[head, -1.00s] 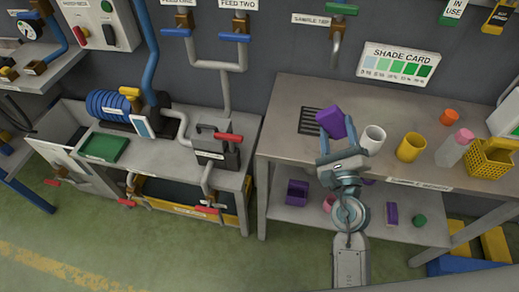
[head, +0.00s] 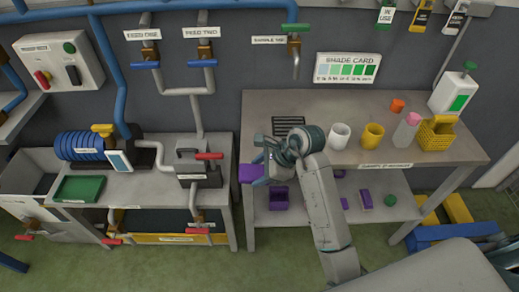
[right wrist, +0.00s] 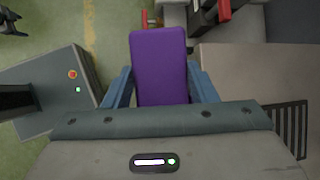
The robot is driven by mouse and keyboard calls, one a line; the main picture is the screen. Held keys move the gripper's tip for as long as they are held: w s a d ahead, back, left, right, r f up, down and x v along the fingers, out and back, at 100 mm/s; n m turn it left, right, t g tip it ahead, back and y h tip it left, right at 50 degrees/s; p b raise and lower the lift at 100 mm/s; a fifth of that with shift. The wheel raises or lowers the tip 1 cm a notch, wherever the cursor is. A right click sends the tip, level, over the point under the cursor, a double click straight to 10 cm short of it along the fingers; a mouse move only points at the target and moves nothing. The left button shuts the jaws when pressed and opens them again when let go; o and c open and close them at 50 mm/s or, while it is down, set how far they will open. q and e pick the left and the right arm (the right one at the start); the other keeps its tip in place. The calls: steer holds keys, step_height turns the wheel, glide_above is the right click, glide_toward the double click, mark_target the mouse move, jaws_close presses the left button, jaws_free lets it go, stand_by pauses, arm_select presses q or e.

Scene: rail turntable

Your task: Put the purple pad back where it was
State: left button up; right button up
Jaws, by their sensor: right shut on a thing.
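The purple pad (head: 248,173) is held in my right gripper (head: 259,170), at the left end of the bench (head: 240,105) with the shade card. In the right wrist view the pad (right wrist: 159,55) stands between the two blue fingers of the gripper (right wrist: 160,85), which are shut on its sides. The pad is in the air, in front of the gap between this bench and the left one. A purple open bin (head: 279,198) sits on the lower shelf (head: 310,206), just right of and below the pad. My left gripper is not in view.
A white mug (head: 340,136), a yellow mug (head: 372,136), a pink-capped bottle (head: 406,132) and a yellow basket (head: 436,134) stand on the bench top. The lower shelf also bears small purple things (head: 366,199) and a green one (head: 390,200). A red-handled grey box (head: 198,168) is left.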

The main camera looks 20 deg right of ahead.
steer(key=s+d+g+h, duration=0.2)
steer(key=d, duration=0.3)
steer(key=shift+m, duration=0.3)
steer(key=w+b, duration=0.1)
steer(key=w, duration=0.2)
steer(key=w+f+b, duration=0.1)
steer(key=w+b, duration=0.1)
steer(key=w, duration=0.2)
steer(key=w+b, duration=0.2)
steer(key=w, duration=0.1)
steer(key=shift+w+d+f, duration=0.15)
steer(key=shift+w+f, duration=0.15)
steer(key=shift+g, duration=0.3)
steer(key=w, duration=0.1)
steer(key=w+p, duration=0.1)
steer(key=w, duration=0.2)
steer(key=shift+w+r, duration=0.1)
steer(key=shift+r, duration=0.2)
steer(key=shift+w+p, duration=0.2)
steer(key=shift+p, duration=0.1)
steer(key=shift+f, duration=0.2)
step_height(320, 180, down, 3)
steer(key=shift+p, duration=1.05)
steer(key=shift+f, duration=0.2)
steer(key=o, duration=0.9)
steer(key=shift+w, duration=0.1)
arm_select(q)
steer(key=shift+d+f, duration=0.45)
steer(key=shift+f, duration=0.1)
